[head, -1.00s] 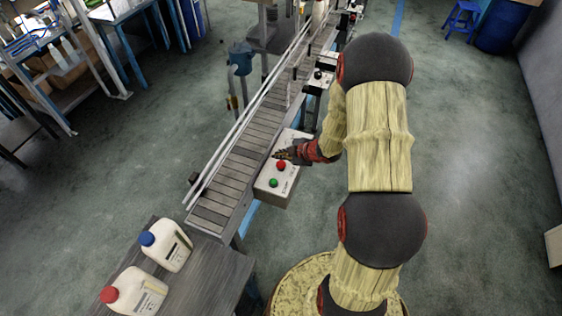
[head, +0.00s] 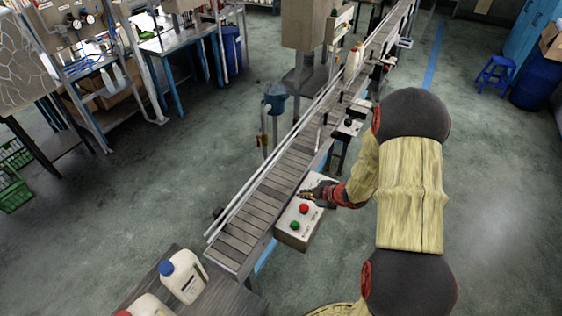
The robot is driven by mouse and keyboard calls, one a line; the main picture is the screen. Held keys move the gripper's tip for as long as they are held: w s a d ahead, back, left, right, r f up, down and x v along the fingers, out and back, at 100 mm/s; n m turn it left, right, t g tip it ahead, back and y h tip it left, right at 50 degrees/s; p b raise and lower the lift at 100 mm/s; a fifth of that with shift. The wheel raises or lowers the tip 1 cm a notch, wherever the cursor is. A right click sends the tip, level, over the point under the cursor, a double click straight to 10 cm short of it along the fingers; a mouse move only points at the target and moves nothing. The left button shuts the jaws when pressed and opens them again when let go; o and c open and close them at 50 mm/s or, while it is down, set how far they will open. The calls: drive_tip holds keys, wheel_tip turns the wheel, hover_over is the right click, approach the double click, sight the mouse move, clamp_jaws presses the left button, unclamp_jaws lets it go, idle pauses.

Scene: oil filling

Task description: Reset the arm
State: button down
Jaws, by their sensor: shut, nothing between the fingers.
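My arm (head: 412,190) reaches up from the bottom right, bends at its dark elbow and comes back down toward the conveyor. My gripper (head: 305,194) is shut and empty. In the picture it lies over the upper edge of the control box (head: 292,242), above the red button (head: 303,209); whether it touches the box cannot be told. The green button (head: 294,226) is in plain view below the red one.
The conveyor (head: 262,207) runs from the lower middle to the upper right, with a jug (head: 353,62) far along it. A blue-capped jug (head: 184,277) stands on a table (head: 150,277) at the lower left. A blue stool (head: 496,75) is far right. Floor right of my arm is clear.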

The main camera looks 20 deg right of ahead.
drive_tip(key=s+d+f+m+g+h, duration=0.1)
drive_tip(key=s+d+f, duration=0.1)
drive_tip(key=s+d+f+m+g+h, duration=0.1)
drive_tip(key=s+d+f+m, duration=0.1)
drive_tip(key=shift+s+d+f+h, duration=0.1)
drive_tip(key=shift+s+d+h, duration=0.1)
drive_tip(key=shift+s+h, duration=0.15)
drive_tip(key=s+d+r+m+g+h+b, duration=0.1)
drive_tip(key=s+d+r+m+g+h, duration=0.3)
drive_tip(key=s, duration=0.4)
drive_tip(key=s+a+r+m+g+b, duration=0.2)
drive_tip(key=s+a+r+m+b, duration=0.1)
drive_tip(key=s+r+m, duration=0.35)
drive_tip(key=s+a+r+t+y+b, duration=0.1)
drive_tip(key=s+a+r+b, duration=0.1)
drive_tip(key=a, duration=0.5)
drive_tip(key=s+a+r+t+y+b, duration=0.1)
drive_tip(key=s+a+r+t+b, duration=0.1)
drive_tip(key=a+r+b, duration=0.3)
drive_tip(key=s+a+r+t+y+b, duration=0.1)
drive_tip(key=s+a+r+t+b, duration=0.1)
drive_tip(key=a+r, duration=0.4)
drive_tip(key=s+a+b, duration=0.1)
drive_tip(key=s+a, duration=0.1)
drive_tip(key=shift+a+b, duration=0.3)
drive_tip(key=shift+a, duration=0.1)
drive_tip(key=shift+y, duration=0.25)
